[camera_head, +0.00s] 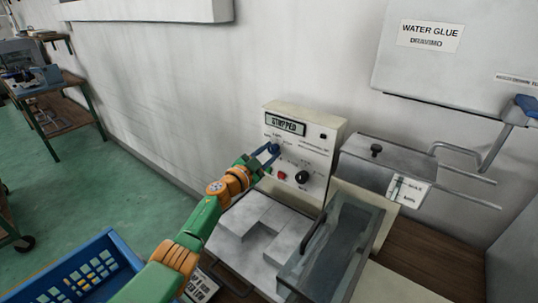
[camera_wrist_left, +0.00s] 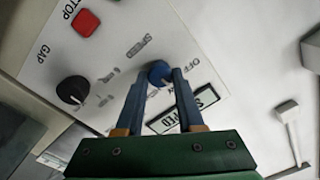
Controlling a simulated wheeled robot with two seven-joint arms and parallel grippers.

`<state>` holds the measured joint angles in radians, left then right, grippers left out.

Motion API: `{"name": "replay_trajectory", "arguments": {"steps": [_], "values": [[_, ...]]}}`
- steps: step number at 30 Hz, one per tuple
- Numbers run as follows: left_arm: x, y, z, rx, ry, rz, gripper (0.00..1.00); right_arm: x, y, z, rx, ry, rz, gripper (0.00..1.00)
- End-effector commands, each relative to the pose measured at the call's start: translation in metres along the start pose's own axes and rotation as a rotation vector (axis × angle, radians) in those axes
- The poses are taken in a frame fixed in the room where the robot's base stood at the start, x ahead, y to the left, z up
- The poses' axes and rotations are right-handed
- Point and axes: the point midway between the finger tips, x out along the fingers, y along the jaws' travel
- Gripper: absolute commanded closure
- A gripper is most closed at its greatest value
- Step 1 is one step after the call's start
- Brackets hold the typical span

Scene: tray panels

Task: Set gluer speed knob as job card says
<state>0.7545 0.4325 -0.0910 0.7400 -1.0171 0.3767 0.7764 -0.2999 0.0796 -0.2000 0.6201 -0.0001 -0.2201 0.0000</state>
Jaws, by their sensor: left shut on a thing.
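The gluer's control panel (camera_head: 318,157) is a pale box against the wall, with a display (camera_head: 285,125) reading "STOPPED". My left gripper (camera_head: 267,157) is at the panel's upper left, its fingers shut around the blue speed knob (camera_head: 275,148). In the left wrist view the blue knob (camera_wrist_left: 160,72) sits between the two fingertips (camera_wrist_left: 161,80), beside the word "SPEED". Its pointer and scale marks are too small or covered to read. A white card (camera_head: 201,286) with dark print shows partly behind my left arm; I cannot tell if it is the job card. My right gripper is not in view.
A black gap knob (camera_head: 302,177) and a red stop button (camera_head: 282,175) are just below the speed knob. A clear-lidded tray (camera_head: 338,243) and a grey metal plate (camera_head: 240,243) stand in front. A blue crate (camera_head: 91,266) is at lower left.

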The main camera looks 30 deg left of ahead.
Motion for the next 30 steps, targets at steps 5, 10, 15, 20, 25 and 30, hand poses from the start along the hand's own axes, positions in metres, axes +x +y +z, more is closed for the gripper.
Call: {"name": "replay_trajectory", "arguments": {"steps": [5,10,15,20,25,30], "values": [[-0.0003,0.0008,0.0018,0.090,0.001,0.001,1.00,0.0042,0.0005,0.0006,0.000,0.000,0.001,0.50],[-0.0002,0.0009,0.0014,0.145,0.003,0.002,1.00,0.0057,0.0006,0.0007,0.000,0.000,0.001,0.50],[-0.0002,0.0004,0.0011,0.170,0.004,0.001,1.00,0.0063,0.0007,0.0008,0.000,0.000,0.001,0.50],[-0.0002,0.0001,0.0009,0.176,0.004,0.000,1.00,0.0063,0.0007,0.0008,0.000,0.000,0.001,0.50],[-0.0002,0.0000,0.0008,0.175,0.004,0.000,1.00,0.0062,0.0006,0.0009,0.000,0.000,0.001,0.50],[-0.0002,-0.0001,0.0007,0.175,0.004,0.000,0.42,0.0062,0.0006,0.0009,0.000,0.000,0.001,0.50]]}}
